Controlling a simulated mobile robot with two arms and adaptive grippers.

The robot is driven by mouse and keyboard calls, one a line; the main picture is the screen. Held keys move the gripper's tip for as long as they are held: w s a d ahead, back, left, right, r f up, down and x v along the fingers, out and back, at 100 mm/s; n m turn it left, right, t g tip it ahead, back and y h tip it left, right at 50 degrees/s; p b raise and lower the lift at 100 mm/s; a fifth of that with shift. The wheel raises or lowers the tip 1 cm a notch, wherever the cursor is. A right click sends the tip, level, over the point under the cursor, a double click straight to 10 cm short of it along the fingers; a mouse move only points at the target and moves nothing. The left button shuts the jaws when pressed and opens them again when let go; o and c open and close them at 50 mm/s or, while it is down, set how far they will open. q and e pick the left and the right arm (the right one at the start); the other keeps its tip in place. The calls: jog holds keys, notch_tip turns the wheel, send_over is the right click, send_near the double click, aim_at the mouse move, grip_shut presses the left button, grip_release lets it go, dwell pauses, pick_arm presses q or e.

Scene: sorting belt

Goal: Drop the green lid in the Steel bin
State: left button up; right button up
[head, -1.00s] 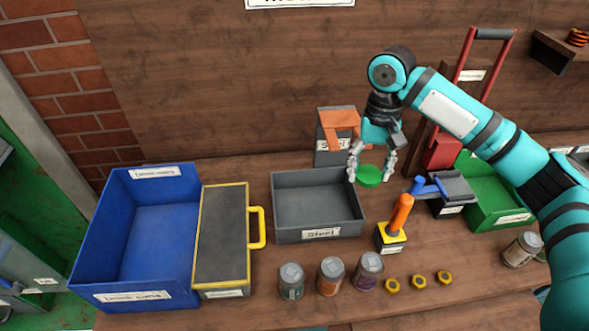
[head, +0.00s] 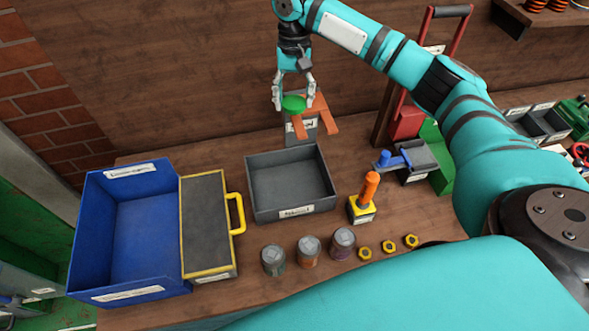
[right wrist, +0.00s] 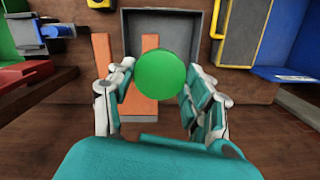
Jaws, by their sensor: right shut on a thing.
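The green lid (head: 293,103) is held between the fingers of my right gripper (head: 292,96), up in the air in the head view. In the right wrist view the lid (right wrist: 160,75) sits between the fingertips of my right gripper (right wrist: 155,88). The grey Steel bin (head: 291,213) stands on the bench with a label on its front, and it looks empty. The lid and gripper are behind and above the bin's back edge, not over its middle as far as I can tell. My left gripper is not in view.
Left stand a blue bin (head: 140,283) and a yellow-edged case (head: 207,225). Several cans, including an orange one (head: 309,253), stand in front. An orange-handled tool (head: 369,187) is to the right.

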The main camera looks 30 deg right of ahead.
jog(key=shift+f, duration=0.95)
jog(key=o, duration=0.8)
jog(key=shift+c, duration=0.2)
notch_tip(320, 180, up, 12)
jog(key=w, duration=0.1)
jog(key=shift+w+d, duration=0.15)
jog(key=shift+d, duration=0.25)
